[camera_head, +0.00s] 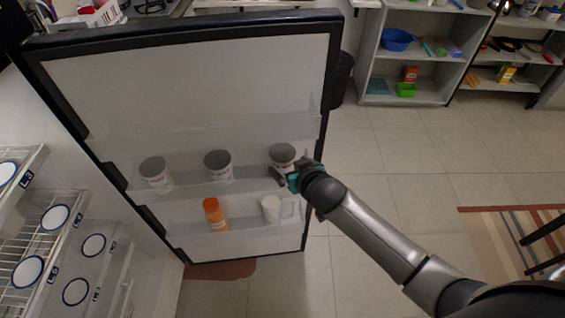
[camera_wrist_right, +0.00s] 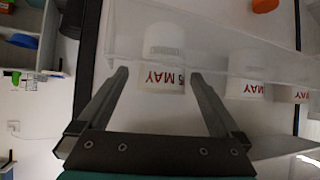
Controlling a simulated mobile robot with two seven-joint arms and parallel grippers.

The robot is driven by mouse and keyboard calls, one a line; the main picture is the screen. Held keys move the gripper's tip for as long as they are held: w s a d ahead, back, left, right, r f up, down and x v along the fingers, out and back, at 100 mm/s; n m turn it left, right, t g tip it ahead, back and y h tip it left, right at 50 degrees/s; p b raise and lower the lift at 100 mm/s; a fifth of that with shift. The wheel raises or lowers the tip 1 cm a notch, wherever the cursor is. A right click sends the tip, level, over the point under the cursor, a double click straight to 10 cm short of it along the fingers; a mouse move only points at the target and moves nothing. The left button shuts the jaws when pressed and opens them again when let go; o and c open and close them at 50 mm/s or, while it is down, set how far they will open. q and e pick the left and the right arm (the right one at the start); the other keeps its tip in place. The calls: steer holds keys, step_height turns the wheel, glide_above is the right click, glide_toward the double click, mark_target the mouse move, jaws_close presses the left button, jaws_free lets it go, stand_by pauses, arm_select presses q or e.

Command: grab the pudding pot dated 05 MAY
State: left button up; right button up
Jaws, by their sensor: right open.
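Three white pots with grey lids stand in a row on the upper bin of the open fridge door: a left pot (camera_head: 155,171), a middle pot (camera_head: 217,164) and a right pot (camera_head: 282,154). In the right wrist view the nearest pot (camera_wrist_right: 163,57) shows red "MAY" lettering, upside down; its day number is not clearly readable. Two more pots (camera_wrist_right: 246,77) (camera_wrist_right: 296,93) also show "MAY". My right gripper (camera_head: 283,176) is open in front of the right pot. In the wrist view its fingertips (camera_wrist_right: 158,76) lie either side of that pot's lettered part. My left gripper is not in view.
The lower door bin holds an orange bottle (camera_head: 214,214) and a white cup (camera_head: 271,208). A clear bin wall (camera_wrist_right: 210,50) crosses the pots. Fridge racks (camera_head: 45,235) stand at left. A dark bin (camera_head: 342,78) and shelving (camera_head: 403,55) stand behind. Tiled floor (camera_head: 380,165) is free at right.

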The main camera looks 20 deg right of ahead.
steer(key=shift+b+x, duration=0.55)
steer(key=shift+x, duration=2.05)
steer(key=shift+a, duration=0.15)
steer(key=shift+r, duration=0.1)
steer(key=c, duration=1.4)
